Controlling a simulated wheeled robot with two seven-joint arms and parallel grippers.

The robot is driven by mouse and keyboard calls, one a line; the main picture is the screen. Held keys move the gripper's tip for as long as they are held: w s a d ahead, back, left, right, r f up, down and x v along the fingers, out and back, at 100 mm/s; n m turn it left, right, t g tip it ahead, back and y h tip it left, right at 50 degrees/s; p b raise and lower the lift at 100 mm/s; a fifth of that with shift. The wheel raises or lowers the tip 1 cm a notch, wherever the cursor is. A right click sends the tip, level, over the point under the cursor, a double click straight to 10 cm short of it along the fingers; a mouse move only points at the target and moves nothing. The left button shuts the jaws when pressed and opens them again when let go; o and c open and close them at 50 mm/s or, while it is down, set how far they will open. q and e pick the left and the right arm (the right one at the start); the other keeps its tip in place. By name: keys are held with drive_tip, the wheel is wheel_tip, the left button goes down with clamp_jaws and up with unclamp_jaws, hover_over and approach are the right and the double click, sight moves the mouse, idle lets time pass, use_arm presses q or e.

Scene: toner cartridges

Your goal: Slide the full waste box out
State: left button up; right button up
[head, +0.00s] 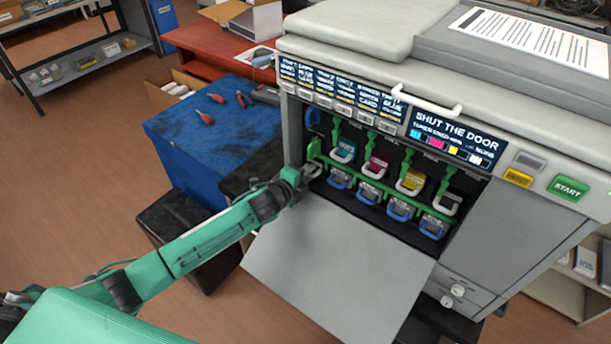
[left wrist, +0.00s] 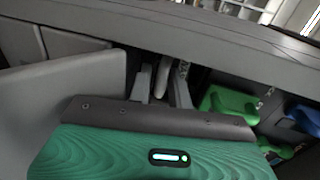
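The grey printer (head: 520,235) stands with its front door (head: 345,265) folded down. My left gripper (head: 306,174) is at the left edge of the open bay. In the left wrist view its two pale fingers (left wrist: 164,88) stand apart, with a pale upright bar (left wrist: 163,76), perhaps a handle, between them. Dark gaps show beside the bar, and I see no firm grip. I cannot make out the waste box itself; my gripper covers that corner. A green part (head: 314,150) sits just above the gripper. My right gripper is not in view.
Cyan, magenta, yellow and black cartridges (head: 377,166) sit in the bay above blue handles (head: 400,209). A green rail runs along them. A blue-topped table (head: 215,135) with red-handled tools stands left of the printer. The lowered door fills the space before the bay.

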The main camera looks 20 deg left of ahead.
use_arm(q)
clamp_jaws()
drive_tip(key=shift+s+a, duration=0.1)
drive_tip(key=shift+s, duration=0.15)
drive_tip(key=s+a+p, duration=0.1)
drive_tip(key=s, duration=0.3)
drive_tip(key=s+a+p, duration=0.1)
drive_tip(key=s+a, duration=0.1)
drive_tip(key=s, duration=0.2)
drive_tip(key=s+a+p, duration=0.1)
drive_tip(key=s, duration=0.4)
drive_tip(key=shift+a, duration=0.35)
drive_tip(key=shift+o, duration=1.8)
unclamp_jaws()
